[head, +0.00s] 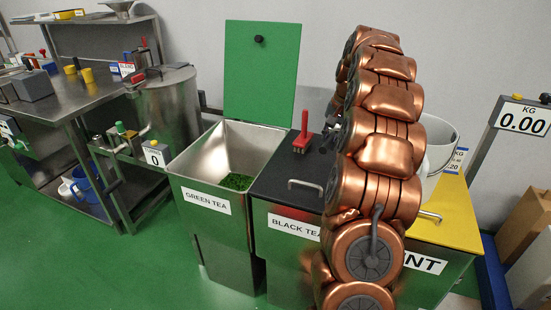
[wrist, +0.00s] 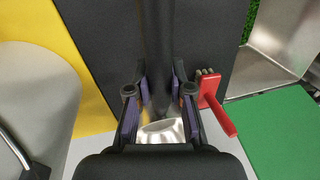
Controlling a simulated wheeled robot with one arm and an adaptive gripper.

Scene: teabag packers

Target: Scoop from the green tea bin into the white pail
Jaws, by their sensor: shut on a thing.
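The green tea bin (head: 205,165) stands with its green lid (head: 262,70) raised and green tea (head: 237,182) low inside. In the wrist view the bin (wrist: 285,40) is at the upper right. The white pail (head: 438,150) is on the yellow lid, partly hidden by my arm; it also shows at the left of the wrist view (wrist: 35,105). My gripper (wrist: 161,92) is shut on a scoop (wrist: 158,35) with a dark handle and a shiny metal part, above the black lid. Whether the scoop holds tea cannot be told. My arm hides most of the gripper in the head view.
A red-handled brush (head: 302,135) lies on the closed black tea lid (head: 275,180), beside my gripper in the wrist view. The yellow lid (head: 450,225) is right of it. A scale display (head: 522,119) stands at the right. A steel drum (head: 170,105) and bench (head: 75,95) are left.

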